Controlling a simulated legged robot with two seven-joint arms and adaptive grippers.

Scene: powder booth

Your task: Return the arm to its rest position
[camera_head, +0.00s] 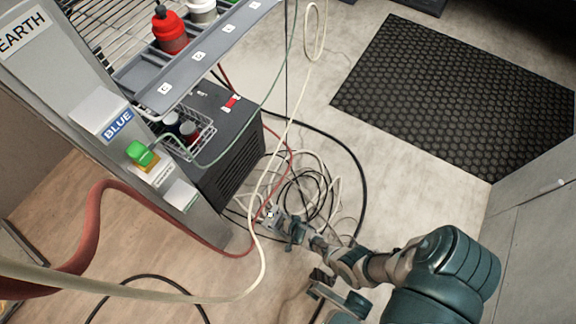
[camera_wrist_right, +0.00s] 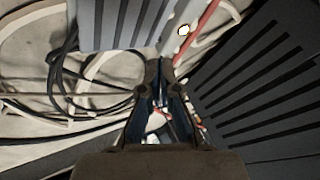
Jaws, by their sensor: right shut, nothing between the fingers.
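My right arm (camera_head: 365,268) comes in from the lower right of the head view and reaches toward the middle. Its right gripper (camera_head: 268,214) is shut and empty, above the floor near loose cables and the foot of the grey post. My left gripper does not show.
Coiled cables (camera_head: 305,185) lie below a black vented box (camera_head: 226,150). A grey shelf (camera_head: 200,65) carries a red bottle (camera_head: 169,32). A red hose (camera_head: 92,225) and a pale hose (camera_head: 190,298) cross the left side. A black mat (camera_head: 455,95) lies upper right; floor between is mostly clear.

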